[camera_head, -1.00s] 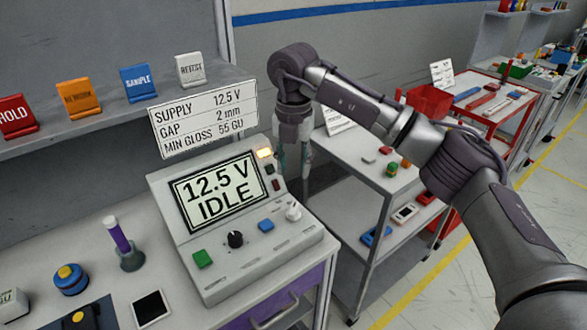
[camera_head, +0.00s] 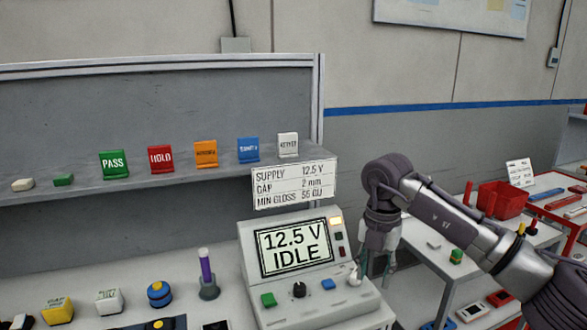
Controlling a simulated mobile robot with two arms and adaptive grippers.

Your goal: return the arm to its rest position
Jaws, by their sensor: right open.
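My right arm comes in from the right side of the head view. Its right gripper (camera_head: 375,264) points down beside the right edge of the grey console (camera_head: 308,312). The fingers look apart, with nothing seen between them. They overlap the console's right edge in the picture; I cannot tell whether they touch it. The console's screen (camera_head: 295,246) reads 12.5 V IDLE. My left gripper is not in view.
A shelf (camera_head: 100,188) holds coloured stands, including green PASS (camera_head: 114,163) and red HOLD (camera_head: 160,158). A grey cart (camera_head: 425,258) and red bin (camera_head: 500,199) are at right.

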